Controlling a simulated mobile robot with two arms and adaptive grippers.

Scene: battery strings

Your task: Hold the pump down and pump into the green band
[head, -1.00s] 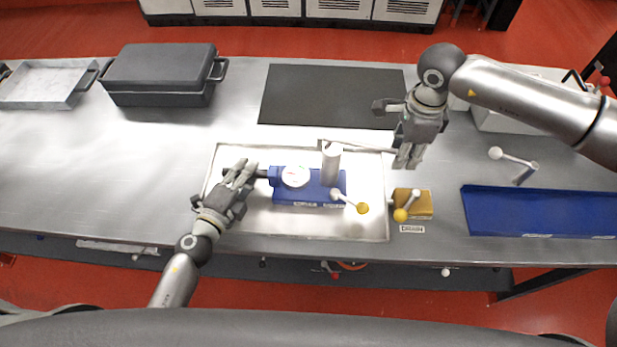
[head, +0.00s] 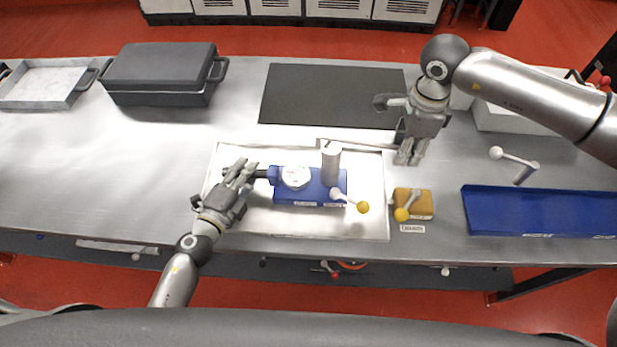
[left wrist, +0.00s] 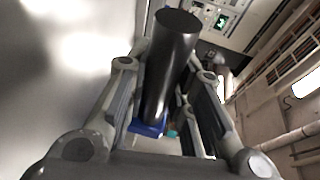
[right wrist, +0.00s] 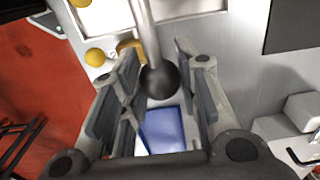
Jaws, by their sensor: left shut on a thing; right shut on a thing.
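The blue pump (head: 312,198) sits in a shallow metal tray (head: 270,222). Its round white gauge (head: 295,177) faces up; needle and band are too small to read. A grey cylinder (head: 331,163) stands on its right part, and a yellow-knobbed lever (head: 350,200) is at its front right. My left gripper (head: 243,172) is shut on the pump's black bar (left wrist: 168,70) at the left end. My right gripper (head: 407,158) is shut around the black ball end (right wrist: 160,82) of the silver pump lever (head: 355,146), which lies roughly level.
A yellow block with a yellow-knobbed lever (head: 414,203) stands right of the tray, a label before it. A blue tray (head: 535,212) lies further right, a small white-knobbed lever (head: 515,160) behind it. A black mat (head: 330,95) and dark lidded box (head: 160,75) lie behind.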

